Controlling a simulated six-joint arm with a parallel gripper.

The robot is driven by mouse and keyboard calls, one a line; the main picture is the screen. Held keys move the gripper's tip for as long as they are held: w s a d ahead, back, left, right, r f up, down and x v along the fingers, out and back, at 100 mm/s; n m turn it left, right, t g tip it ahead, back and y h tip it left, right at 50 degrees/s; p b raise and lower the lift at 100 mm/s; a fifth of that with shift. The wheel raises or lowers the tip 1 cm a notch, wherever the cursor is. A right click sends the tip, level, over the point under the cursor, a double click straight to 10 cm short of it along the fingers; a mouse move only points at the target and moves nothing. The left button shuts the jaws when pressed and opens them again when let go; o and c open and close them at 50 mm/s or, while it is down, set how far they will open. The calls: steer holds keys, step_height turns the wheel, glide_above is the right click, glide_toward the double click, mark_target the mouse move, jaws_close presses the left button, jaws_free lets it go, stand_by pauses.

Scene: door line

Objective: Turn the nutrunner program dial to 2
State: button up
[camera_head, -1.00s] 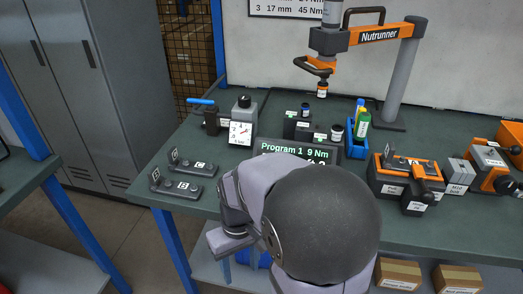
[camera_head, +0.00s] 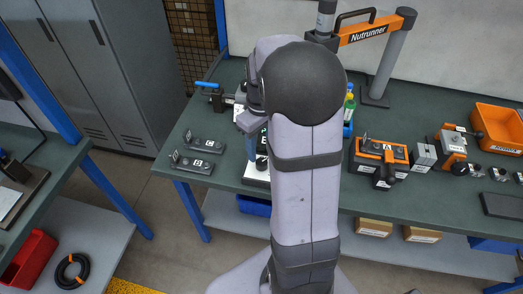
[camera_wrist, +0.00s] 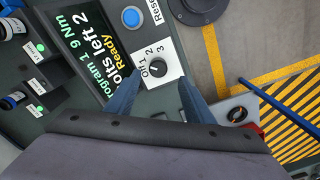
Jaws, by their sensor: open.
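The program dial (camera_wrist: 160,69) is a black knob on a white plate marked Off, 1, 2 and 3, in the middle of the wrist view. I cannot clearly read its pointer. The display (camera_wrist: 95,50) beside it reads Program 1, 9 Nm, bolts left 2, Ready. My gripper (camera_wrist: 159,84) is open, its blue fingers either side of the dial in the picture and apart from it as far as I can tell. In the head view my arm hides most of the panel; the dial (camera_head: 262,162) shows beside a blue finger. The nutrunner arm (camera_head: 368,32) stands behind.
A blue button (camera_wrist: 131,17) marked Reset is near the dial. Labelled fixtures (camera_head: 203,145) lie on the bench to the left. An orange and black tool station (camera_head: 380,158) and an orange bin (camera_head: 497,127) are to the right. The bench's front edge is close to the panel.

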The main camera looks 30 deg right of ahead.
mark_target(262, 162)
steer(key=shift+w+d, duration=0.1)
steer(key=shift+d, duration=0.1)
steer(key=shift+f+p, duration=0.5)
steer(key=shift+f, duration=3.1)
steer(key=shift+c, duration=0.2)
steer(key=c, duration=1)
